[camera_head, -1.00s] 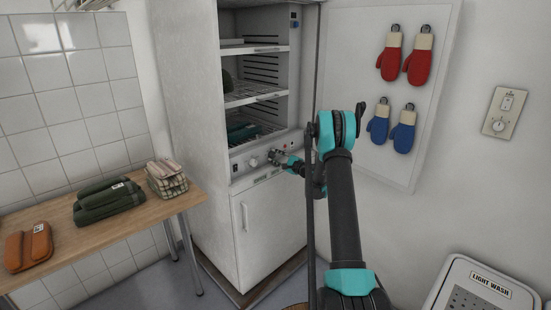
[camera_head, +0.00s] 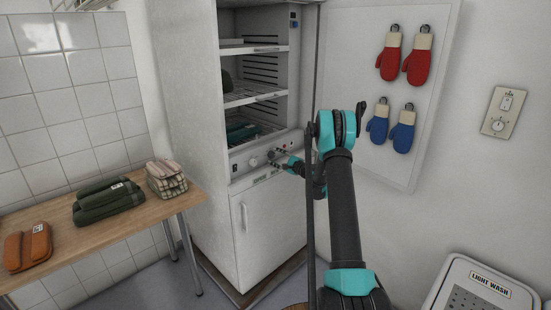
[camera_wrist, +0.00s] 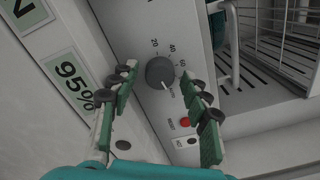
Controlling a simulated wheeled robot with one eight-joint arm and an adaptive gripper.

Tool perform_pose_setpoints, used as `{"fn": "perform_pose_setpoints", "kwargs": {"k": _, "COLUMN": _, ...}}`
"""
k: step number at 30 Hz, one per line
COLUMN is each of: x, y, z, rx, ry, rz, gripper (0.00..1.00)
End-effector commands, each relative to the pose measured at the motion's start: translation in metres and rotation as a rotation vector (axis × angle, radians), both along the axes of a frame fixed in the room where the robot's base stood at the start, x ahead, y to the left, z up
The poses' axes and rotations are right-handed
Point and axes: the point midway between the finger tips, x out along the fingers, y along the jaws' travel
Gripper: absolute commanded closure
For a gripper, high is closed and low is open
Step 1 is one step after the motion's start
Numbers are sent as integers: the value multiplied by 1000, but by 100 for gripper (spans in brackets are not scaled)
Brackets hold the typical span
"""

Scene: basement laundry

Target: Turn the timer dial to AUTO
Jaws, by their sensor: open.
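The timer dial (camera_wrist: 161,72) is a dark grey round knob on a pale panel in the wrist view, with 20, 40 and 60 printed around it. A white mark on its lower right edge points toward small lettering that looks like AUTO (camera_wrist: 171,89). My gripper (camera_wrist: 158,82) is open, with one finger on each side of the dial and visible gaps between fingers and knob. In the head view my gripper (camera_head: 276,157) is at the cabinet's control panel (camera_head: 240,168), where the dial is too small to read.
A red button (camera_wrist: 185,122) sits below the dial near my right finger. Wire shelves (camera_head: 255,93) are above the panel in the open white cabinet (camera_head: 190,110). A table (camera_head: 90,235) with folded bundles stands left. Mitts (camera_head: 417,60) hang on the right board.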

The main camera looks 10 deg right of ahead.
Motion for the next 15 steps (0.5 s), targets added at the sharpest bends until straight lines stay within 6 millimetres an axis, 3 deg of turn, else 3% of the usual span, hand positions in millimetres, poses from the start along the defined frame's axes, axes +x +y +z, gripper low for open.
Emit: {"fn": "perform_pose_setpoints", "kwargs": {"k": 15, "x": -54, "y": -42, "z": 0, "rx": 0, "ry": 0, "rz": -4, "gripper": 48}}
